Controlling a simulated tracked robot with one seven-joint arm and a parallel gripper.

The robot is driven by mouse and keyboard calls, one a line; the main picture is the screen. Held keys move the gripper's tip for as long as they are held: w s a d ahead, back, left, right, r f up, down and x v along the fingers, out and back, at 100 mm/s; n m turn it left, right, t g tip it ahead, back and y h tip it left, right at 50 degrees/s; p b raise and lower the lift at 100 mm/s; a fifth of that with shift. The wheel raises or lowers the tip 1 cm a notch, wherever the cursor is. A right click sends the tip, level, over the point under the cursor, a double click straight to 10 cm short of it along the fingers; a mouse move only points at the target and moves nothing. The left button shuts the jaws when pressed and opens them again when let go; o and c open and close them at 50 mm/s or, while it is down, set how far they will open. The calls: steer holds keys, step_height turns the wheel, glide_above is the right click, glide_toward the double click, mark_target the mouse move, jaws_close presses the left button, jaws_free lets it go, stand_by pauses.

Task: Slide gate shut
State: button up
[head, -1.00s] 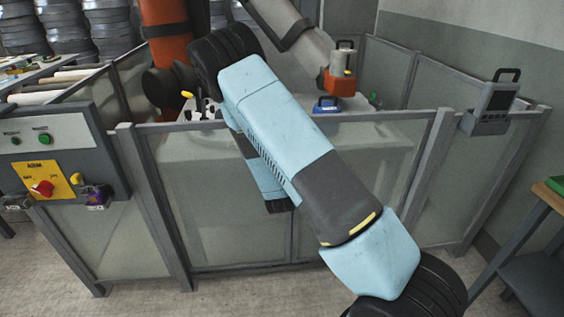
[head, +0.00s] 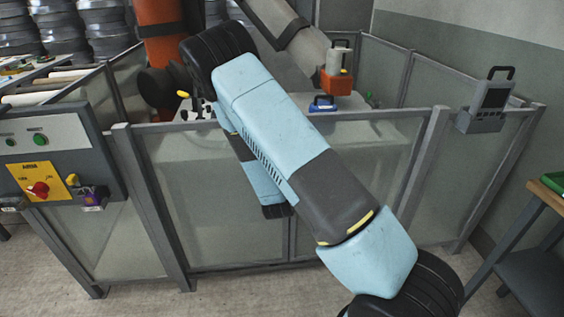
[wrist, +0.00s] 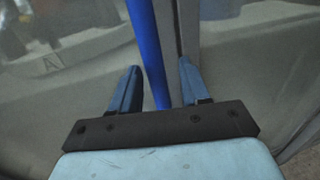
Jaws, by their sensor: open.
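The gate is a clear panel in a grey frame (head: 215,190), part of the fence in front of the cell. My arm crosses in front of it in the head view, and I cannot tell how far open it stands. In the wrist view, an upright blue bar (wrist: 147,45), which looks like the gate's handle, stands between my fingers. Beside it on the right is a grey upright frame edge (wrist: 189,25). My gripper (wrist: 159,68) is open, with one finger on each side of the bar. Contact with the bar is not clear. My fingertips are hidden in the head view.
A control panel with a red knob (head: 38,189) hangs on the fence at left. A grey boxed device (head: 486,105) sits on the right fence corner. An orange robot arm (head: 160,40) stands inside the cell. A table with a green tray (head: 552,183) is at far right.

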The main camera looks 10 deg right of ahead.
steer(key=v, duration=1.1)
steer(key=shift+s, duration=0.1)
steer(key=s+d+r+m+g+h, duration=0.5)
steer(key=s+d+r+m+g, duration=0.15)
steer(key=d+r+m, duration=0.3)
steer(key=s+d+r+m+g+h, duration=0.5)
steer(key=d+r+m+g, duration=0.35)
steer(key=d+m, duration=0.2)
steer(key=s+a+r+m+g+y, duration=0.25)
steer(key=s+r+m+y, duration=0.25)
steer(key=s+m+y, duration=0.3)
steer(key=s+a+r+m+t+y, duration=0.5)
steer(key=s+a+r+y, duration=0.1)
steer(key=a+r, duration=0.2)
steer(key=shift+s+r+t+y, duration=0.3)
steer(key=shift+s+r+t, duration=0.05)
steer(key=shift+r, duration=0.5)
